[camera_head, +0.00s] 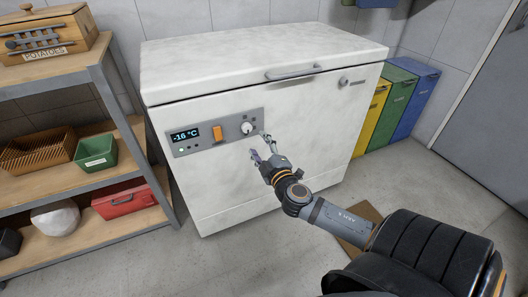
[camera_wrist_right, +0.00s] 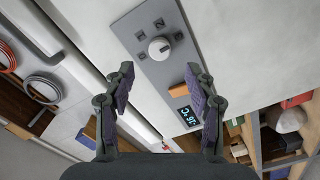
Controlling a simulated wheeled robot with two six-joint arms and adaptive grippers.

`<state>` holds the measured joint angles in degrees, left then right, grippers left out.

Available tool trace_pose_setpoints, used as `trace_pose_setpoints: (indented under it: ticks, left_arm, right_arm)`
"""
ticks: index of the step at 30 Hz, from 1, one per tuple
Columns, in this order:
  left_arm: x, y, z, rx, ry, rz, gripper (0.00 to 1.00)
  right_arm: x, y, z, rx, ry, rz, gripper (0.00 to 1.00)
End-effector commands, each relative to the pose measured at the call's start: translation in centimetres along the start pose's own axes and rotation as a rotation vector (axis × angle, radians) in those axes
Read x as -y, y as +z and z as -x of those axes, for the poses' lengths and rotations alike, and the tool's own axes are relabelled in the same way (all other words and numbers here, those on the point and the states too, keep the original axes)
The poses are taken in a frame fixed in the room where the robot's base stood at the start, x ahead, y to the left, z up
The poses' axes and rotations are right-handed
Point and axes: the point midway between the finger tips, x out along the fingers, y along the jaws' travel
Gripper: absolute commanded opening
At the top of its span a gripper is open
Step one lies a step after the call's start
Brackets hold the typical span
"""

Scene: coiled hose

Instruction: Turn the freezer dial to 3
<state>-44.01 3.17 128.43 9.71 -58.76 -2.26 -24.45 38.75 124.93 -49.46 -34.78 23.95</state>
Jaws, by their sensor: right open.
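The white chest freezer (camera_head: 300,150) stands against the wall with its lid shut. Its grey control panel (camera_head: 218,147) carries the round white dial (camera_head: 247,128) at the right end, with small dark marks around it. My right gripper (camera_head: 260,144) is open and empty, just in front of the panel near the dial. In the wrist view its fingers (camera_wrist_right: 160,74) are spread below the dial, apart from it. My left gripper is not in view.
The panel has an orange switch (camera_head: 217,134) and a display (camera_head: 185,135) reading -16 °C. A shelf (camera_head: 100,160) with a green bin (camera_head: 96,153) and a red box (camera_head: 124,201) stands left. Yellow, green and blue bins (camera_head: 398,105) stand right. Coiled hoses (camera_wrist_right: 42,88) show in the wrist view.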

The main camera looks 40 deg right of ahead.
Motion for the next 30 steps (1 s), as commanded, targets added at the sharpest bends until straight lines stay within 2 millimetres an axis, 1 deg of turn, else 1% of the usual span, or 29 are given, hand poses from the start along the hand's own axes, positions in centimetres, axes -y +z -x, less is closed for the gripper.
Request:
trace_pose_setpoints:
  ticks: [1, 3, 6, 8, 11, 25, 26, 28, 29, 30]
  left_arm:
    - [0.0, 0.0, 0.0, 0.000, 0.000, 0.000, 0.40]
    - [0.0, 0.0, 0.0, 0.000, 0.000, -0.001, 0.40]
    - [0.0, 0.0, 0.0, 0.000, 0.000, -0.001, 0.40]
    - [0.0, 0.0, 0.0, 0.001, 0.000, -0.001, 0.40]
    - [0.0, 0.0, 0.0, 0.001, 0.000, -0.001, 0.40]
    - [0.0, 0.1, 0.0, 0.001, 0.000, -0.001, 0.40]
    - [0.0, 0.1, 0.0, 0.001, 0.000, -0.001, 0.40]
    - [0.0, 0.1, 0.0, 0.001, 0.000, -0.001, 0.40]
    - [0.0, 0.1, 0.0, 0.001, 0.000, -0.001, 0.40]
    - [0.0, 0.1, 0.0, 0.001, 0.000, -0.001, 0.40]
  right_arm:
    - [0.1, 0.0, 1.1, -0.002, -0.006, 0.006, 0.55]
    - [0.1, 0.0, 2.2, -0.002, -0.004, 0.005, 0.55]
    - [0.1, 0.1, 3.2, 0.000, -0.003, 0.003, 0.55]
    - [0.1, 0.0, 3.6, 0.000, -0.002, 0.000, 0.55]
    - [0.0, 0.0, 3.9, -0.001, 0.000, -0.001, 0.55]
    - [0.0, 0.0, 3.8, 0.001, 0.000, -0.002, 0.55]
    - [0.1, 0.1, 3.9, 0.006, -0.002, -0.005, 0.55]
    - [0.9, 1.2, 4.2, 0.051, -0.021, -0.035, 0.55]
    - [1.7, 2.1, 4.5, 0.088, -0.039, -0.059, 0.55]
    - [3.1, 3.5, 5.2, 0.154, -0.073, -0.102, 0.55]
